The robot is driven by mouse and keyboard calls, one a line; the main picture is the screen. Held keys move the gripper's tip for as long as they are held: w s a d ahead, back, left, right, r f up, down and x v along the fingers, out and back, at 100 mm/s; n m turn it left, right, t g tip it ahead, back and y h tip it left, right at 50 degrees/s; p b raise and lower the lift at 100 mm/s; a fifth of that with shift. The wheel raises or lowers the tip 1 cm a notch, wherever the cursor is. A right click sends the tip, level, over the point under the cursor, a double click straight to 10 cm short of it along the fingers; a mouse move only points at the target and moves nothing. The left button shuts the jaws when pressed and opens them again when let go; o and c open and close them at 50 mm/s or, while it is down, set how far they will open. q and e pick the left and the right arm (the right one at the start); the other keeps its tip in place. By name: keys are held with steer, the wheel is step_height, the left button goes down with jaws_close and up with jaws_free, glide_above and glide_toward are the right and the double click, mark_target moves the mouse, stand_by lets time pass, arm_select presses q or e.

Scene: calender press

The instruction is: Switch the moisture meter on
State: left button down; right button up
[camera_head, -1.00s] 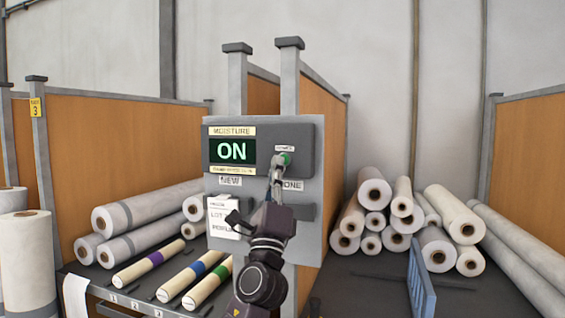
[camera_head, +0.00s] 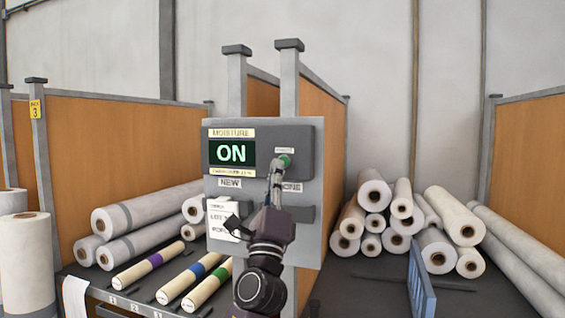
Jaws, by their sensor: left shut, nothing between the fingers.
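The moisture meter (camera_head: 267,135) is a dark box on a grey panel (camera_head: 309,240) fixed to a post. Its display (camera_head: 231,153) reads "ON" in bright green letters under a "MOISTURE" label. A round green button (camera_head: 285,161) is on the right of the meter face. My left gripper (camera_head: 279,165) is shut with nothing between its fingers, and its tips are at the green button. I cannot tell whether they press on it. My right gripper is not in view.
Banded rolls (camera_head: 207,286) lie on the left bench. White rolls (camera_head: 467,228) are stacked at right near a blue rack (camera_head: 421,283).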

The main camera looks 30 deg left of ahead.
arm_select(q)
steer(key=s+p, duration=0.1)
steer(key=s, duration=0.1)
steer(key=s+d+p, duration=0.1)
steer(key=s, duration=0.2)
steer(key=shift+s+d, duration=0.1)
steer(key=shift+s, duration=0.1)
stand_by(0.4)
